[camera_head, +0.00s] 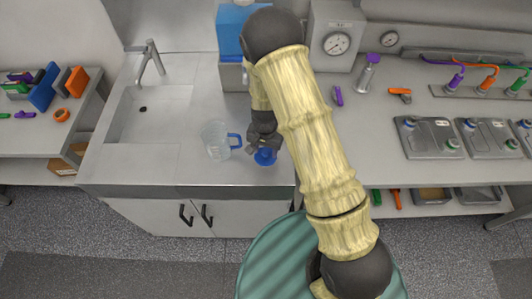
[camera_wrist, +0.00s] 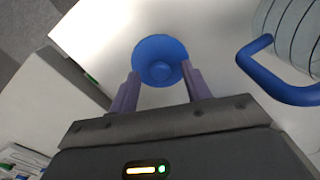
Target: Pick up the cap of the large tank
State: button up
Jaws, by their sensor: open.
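A blue round piece, which looks like the cap (camera_head: 265,157), rests on the grey counter near its front edge. In the wrist view the blue cap (camera_wrist: 160,50) is a wide disc with a small knob. My gripper (camera_head: 263,147) is over the counter at the cap. In the wrist view my gripper (camera_wrist: 160,76) is open, with one finger on each side of the cap's near part. I cannot tell whether the fingers touch it. A large blue tank (camera_head: 231,30) stands at the back, partly hidden by my arm.
A clear jug (camera_head: 215,140) with a blue handle (camera_wrist: 265,75) stands just beside the cap. A sink (camera_head: 150,112) with a tap is to the left. A gauge box (camera_head: 336,40) stands at the back. Battery-like boxes (camera_head: 428,138) lie on the right bench.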

aim_at(265, 153)
jog(key=shift+f, duration=0.3)
jog(key=c, duration=0.6)
jog(key=shift+s, duration=0.15)
grip_shut()
jog(key=shift+r, duration=0.1)
jog(key=shift+r, duration=0.55)
notch_tip(265, 153, up, 9)
jog(key=b, duration=0.2)
